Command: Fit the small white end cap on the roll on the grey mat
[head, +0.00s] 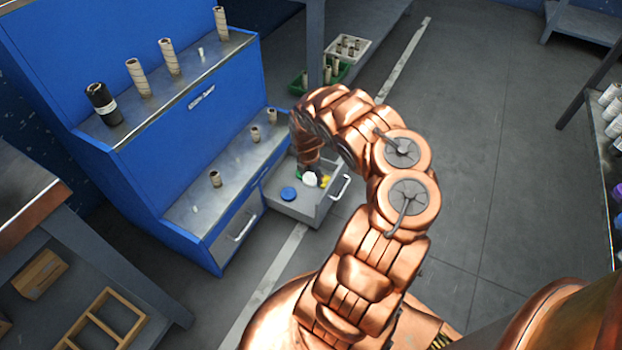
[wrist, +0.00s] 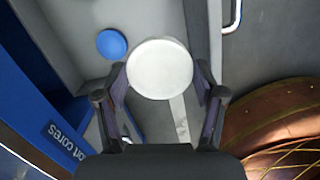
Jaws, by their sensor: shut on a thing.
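My gripper (wrist: 160,82) is shut on a white end cap (wrist: 160,68), a flat round disc gripped at its sides by the two fingertips. In the head view the white cap (head: 310,178) shows below my gripper, over the open drawer (head: 318,213) of the blue cabinet. A blue cap (head: 288,194) lies in the drawer and also shows in the wrist view (wrist: 111,44). Bits of yellow (head: 324,181) and green show beside the white cap, partly hidden. I cannot make out a grey mat with a roll in either view.
The blue cabinet (head: 185,150) carries several tan cores and a black roll (head: 103,104) on its upper shelf, and short cores on its lower shelf. A green crate (head: 337,72) and a white crate (head: 349,48) stand behind my arm. Open floor (head: 490,190) lies to the right.

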